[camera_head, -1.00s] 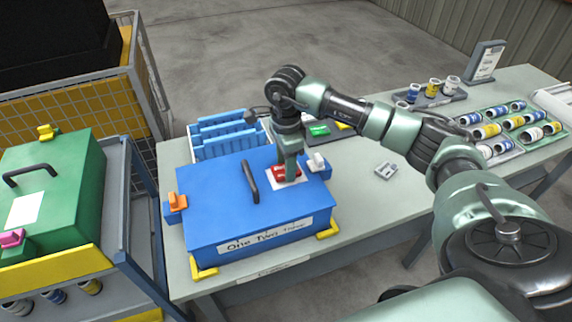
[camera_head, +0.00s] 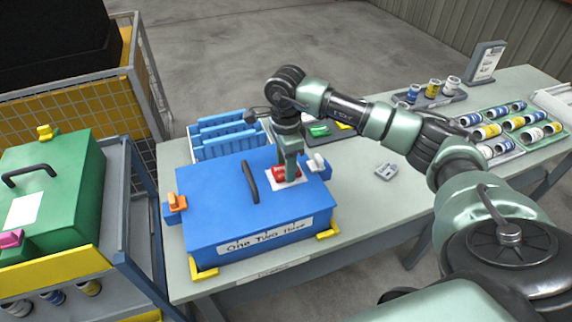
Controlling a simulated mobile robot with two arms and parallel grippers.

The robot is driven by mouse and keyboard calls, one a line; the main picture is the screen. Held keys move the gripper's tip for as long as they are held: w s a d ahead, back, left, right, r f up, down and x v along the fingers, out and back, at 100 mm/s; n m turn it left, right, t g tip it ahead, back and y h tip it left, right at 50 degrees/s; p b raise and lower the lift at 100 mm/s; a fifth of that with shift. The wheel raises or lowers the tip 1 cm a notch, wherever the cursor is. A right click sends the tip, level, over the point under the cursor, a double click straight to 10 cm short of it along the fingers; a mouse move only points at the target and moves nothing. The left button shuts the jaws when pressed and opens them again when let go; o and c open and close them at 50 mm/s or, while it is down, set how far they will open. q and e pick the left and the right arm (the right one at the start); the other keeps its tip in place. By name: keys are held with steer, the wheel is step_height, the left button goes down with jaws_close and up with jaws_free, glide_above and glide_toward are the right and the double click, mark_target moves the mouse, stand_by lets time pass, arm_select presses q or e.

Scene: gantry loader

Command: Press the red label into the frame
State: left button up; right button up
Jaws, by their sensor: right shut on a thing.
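A blue case (camera_head: 220,210) with a dark handle (camera_head: 250,181) sits on the table. A white frame (camera_head: 284,183) lies on its lid, right of the handle. My right gripper (camera_head: 290,171) points down over this frame, shut on the red label (camera_head: 280,173). The label is at the frame, partly hidden by the fingers; I cannot tell whether it is seated flat. My left gripper is not in view.
A blue rack (camera_head: 222,135) stands behind the case, with a green piece (camera_head: 318,130) beside it. A small grey part (camera_head: 386,170) lies to the right on the table (camera_head: 370,210). A green case (camera_head: 60,190) stands on a cart at the left. Trays of cans (camera_head: 510,125) are at the right.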

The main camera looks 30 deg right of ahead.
steer(key=shift+f, duration=0.2)
steer(key=shift+f+b, duration=0.25)
steer(key=shift+b, duration=0.2)
steer(key=o, duration=1.9)
steer(key=shift+r, duration=0.1)
steer(key=shift+r+p, duration=2.05)
steer(key=shift+r, duration=1.4)
